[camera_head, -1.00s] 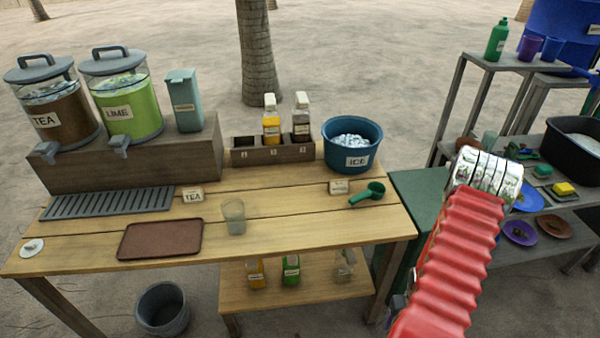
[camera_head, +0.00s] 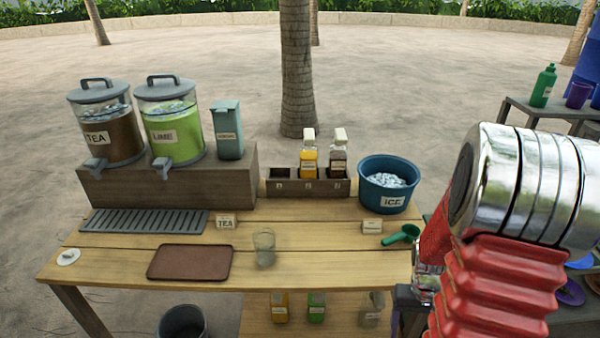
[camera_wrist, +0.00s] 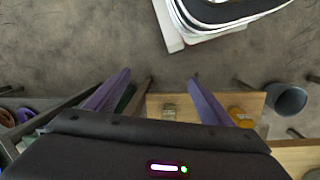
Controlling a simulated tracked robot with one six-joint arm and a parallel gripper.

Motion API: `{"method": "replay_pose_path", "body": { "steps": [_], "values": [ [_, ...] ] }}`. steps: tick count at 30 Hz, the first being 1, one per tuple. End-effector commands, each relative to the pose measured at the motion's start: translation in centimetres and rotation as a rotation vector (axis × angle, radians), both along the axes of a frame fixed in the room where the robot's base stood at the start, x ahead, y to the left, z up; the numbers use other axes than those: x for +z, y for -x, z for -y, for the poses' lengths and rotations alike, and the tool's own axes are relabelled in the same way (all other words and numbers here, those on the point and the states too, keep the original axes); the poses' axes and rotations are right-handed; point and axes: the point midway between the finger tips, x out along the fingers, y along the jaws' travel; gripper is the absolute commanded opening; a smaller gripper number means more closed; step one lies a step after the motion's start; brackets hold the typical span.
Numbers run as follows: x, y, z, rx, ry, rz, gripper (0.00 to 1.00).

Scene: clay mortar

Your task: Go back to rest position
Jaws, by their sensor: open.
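In the wrist view my gripper (camera_wrist: 159,76) is open, its two purple fingers apart with nothing between them. It points down over the ground, near the lower shelf (camera_wrist: 185,103) of the wooden stand, where bottles stand. In the head view my red and chrome arm fills the right side, beside the wooden table (camera_head: 330,240), and my gripper's fingers do not show there. The table's things stand in place: tea dispenser (camera_head: 112,130), lime dispenser (camera_head: 172,130), ice bucket (camera_head: 388,184), green scoop (camera_head: 402,235), empty glass (camera_head: 264,248) and brown tray (camera_head: 190,263).
A bottle rack (camera_head: 310,187) with two bottles stands at the back of the table. A grey bin (camera_head: 182,323) is on the ground in front; it also shows in the wrist view (camera_wrist: 287,99). A side table (camera_head: 545,108) stands at the right, partly hidden by my arm. Open sand lies behind.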

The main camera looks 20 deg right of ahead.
Motion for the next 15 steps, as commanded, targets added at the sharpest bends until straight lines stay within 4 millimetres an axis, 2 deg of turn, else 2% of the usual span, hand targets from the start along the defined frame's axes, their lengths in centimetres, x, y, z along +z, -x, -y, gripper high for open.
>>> {"method": "replay_pose_path", "body": {
  "steps": [3,15],
  "values": [
    [2.7,-0.5,-1.9,0.012,0.004,0.012,0.75],
    [10.3,-0.9,-8.4,0.064,0.004,0.069,0.75]
  ]
}}
